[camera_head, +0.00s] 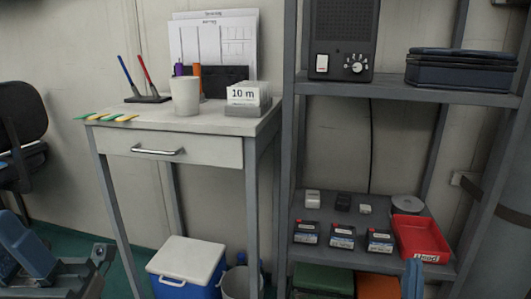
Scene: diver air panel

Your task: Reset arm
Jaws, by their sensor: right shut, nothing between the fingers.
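My right gripper (412,278) shows at the bottom edge as narrow blue fingers, shut with nothing held. It appears in front of the lower shelf, just below the red tray (418,238). Most of the right arm is out of the picture. Dark blue-grey parts stand at the bottom left corner; I cannot tell if they belong to my left arm.
A small table (187,120) holds a white cup (185,97), a "10 m" card block (246,95) and pens. A grey shelf rack (288,150) stands at right with small boxes. A blue-and-white cooler (188,262) sits below the table.

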